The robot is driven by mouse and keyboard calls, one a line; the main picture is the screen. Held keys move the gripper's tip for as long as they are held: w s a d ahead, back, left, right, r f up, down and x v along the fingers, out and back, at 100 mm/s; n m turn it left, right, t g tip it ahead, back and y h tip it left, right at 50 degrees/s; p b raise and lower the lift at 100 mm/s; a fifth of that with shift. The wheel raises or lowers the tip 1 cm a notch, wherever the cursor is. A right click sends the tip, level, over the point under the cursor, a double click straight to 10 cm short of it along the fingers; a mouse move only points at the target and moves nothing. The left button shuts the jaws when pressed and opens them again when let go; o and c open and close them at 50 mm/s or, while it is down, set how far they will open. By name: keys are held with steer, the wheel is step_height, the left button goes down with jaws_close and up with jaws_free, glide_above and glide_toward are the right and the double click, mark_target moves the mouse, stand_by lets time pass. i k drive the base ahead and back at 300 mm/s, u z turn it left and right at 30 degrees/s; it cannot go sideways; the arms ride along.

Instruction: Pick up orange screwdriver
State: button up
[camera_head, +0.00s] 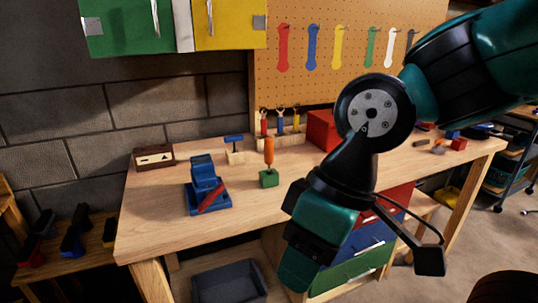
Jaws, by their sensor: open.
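The orange screwdriver (269,152) stands upright on the workbench, its orange handle up and its lower end in a small green block (269,179). My gripper (429,261) shows only in part, at the lower right of the screwdriver, in front of the bench. One black finger on thin links is visible. The rest is hidden behind my teal and black wrist. The gripper is open and apart from the screwdriver. I see nothing held in it.
On the wooden workbench (150,221), a blue vise-like object (204,180) stands left of the screwdriver. A small rack of pliers (280,128) and a red box (321,129) stand behind it. Drawers (365,243) are below. Bare bench top lies in front of the screwdriver.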

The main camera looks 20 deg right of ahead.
mark_target(268, 146)
steer(key=k, duration=0.5)
steer(key=u, duration=1.4)
steer(key=i, duration=0.75)
steer(key=z, duration=1.6)
steer(key=i, duration=0.35)
steer(key=u, duration=0.15)
